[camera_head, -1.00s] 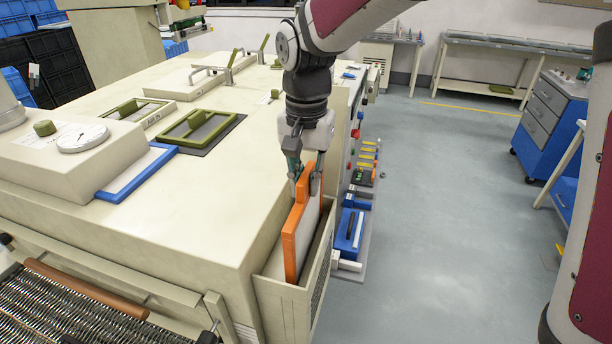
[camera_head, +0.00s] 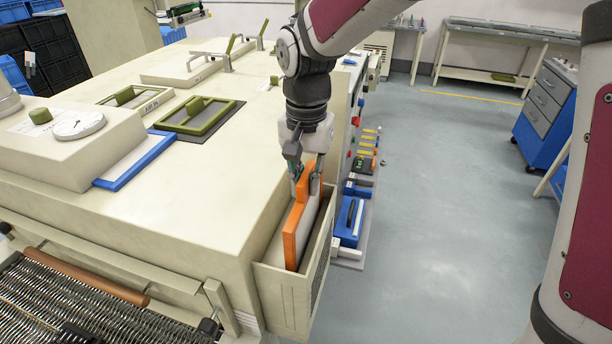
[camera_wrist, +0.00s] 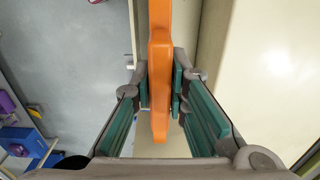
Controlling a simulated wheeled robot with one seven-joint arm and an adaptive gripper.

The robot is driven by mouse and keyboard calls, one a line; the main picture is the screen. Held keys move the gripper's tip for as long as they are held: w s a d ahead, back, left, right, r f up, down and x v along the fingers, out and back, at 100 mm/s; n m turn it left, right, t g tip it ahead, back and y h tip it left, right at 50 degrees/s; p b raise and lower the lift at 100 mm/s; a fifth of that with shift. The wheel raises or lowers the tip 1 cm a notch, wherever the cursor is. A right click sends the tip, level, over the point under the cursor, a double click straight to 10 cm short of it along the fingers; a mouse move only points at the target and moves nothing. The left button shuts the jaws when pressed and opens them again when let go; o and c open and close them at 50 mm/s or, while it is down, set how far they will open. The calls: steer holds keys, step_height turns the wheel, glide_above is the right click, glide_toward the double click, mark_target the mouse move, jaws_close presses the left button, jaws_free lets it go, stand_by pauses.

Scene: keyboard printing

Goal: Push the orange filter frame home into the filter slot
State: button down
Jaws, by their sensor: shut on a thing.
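The orange filter frame (camera_head: 293,236), with a pale panel, stands upright, its lower part inside the cream filter slot (camera_head: 284,299) on the side of the large machine. Its upper part sticks out above the slot's rim. My gripper (camera_head: 307,178) is above it, pointing down, with its fingers on both sides of the frame's top edge. In the wrist view my gripper (camera_wrist: 161,88) has its teal pads against both faces of the orange frame (camera_wrist: 160,60). The frame's bottom edge is hidden inside the slot.
The machine's cream top (camera_head: 200,190) lies left of the slot. Green-handled lids (camera_head: 199,115) and a blue-edged plate (camera_head: 135,160) rest on it. A blue item (camera_head: 350,222) sits just right of the slot.

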steer(key=shift+f+b, duration=1.55)
steer(key=shift+f, duration=4.95)
steer(key=shift+r+p, duration=0.1)
steer(key=shift+p, duration=0.2)
steer(key=shift+p, duration=0.3)
stand_by(0.9)
